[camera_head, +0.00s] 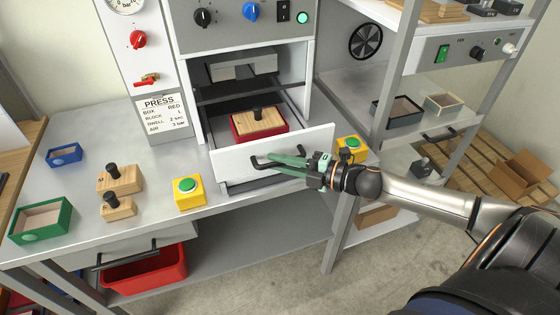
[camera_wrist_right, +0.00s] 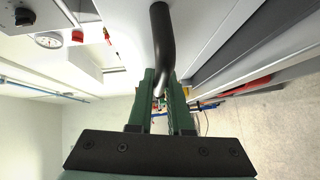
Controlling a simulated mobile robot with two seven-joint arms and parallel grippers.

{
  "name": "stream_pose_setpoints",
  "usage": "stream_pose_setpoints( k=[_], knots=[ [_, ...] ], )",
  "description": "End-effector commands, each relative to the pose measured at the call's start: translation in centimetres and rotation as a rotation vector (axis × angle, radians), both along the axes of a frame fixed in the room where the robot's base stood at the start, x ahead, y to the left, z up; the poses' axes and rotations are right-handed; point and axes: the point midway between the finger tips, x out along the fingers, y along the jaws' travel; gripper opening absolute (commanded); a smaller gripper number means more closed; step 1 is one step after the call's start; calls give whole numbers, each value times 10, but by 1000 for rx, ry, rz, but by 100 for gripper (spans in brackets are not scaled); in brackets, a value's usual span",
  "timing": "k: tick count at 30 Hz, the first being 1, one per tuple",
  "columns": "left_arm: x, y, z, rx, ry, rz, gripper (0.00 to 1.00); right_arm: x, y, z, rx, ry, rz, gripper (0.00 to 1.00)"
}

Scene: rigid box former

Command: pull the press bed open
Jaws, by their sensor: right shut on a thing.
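The press bed is a drawer with a white front panel (camera_head: 230,160), standing out of the grey press housing (camera_head: 190,80). A red box (camera_head: 238,135) with a wooden block (camera_head: 258,121) and black knob in it sits on the bed. My right gripper (camera_head: 272,160), with green fingers, is shut on the black bar handle (camera_head: 257,163) of the panel. In the right wrist view the dark handle bar (camera_wrist_right: 161,30) runs down between the fingers (camera_wrist_right: 165,82). The fingers hide part of the handle. My left gripper is not in view.
A yellow button box (camera_head: 190,192) stands left of the bed and another (camera_head: 351,149) right of it. Knobbed wooden blocks (camera_head: 120,179), a green box (camera_head: 40,221) and a blue box (camera_head: 64,155) are on the left bench. A red bin (camera_head: 145,270) is below.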

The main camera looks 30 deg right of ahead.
Motion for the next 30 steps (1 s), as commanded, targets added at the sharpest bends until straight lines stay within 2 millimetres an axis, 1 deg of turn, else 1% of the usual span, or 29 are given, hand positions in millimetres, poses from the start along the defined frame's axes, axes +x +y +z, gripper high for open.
stream_pose_setpoints(
  k=[11, 12, 19, 20, 30],
  knots=[
    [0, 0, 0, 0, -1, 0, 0, -1, 1, 0, 1, 0, 3, 0],
    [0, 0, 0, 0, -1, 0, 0, 0, 1, 0, 1, 0, 3, 20],
    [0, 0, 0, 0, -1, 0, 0, 0, 0, 0, 0, 0, 1, 45],
    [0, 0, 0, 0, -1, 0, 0, 0, 0, 0, 0, 0, 1, 47],
    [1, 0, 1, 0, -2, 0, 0, -2, -1, 0, 1, 1, 0, 47]
  ],
)
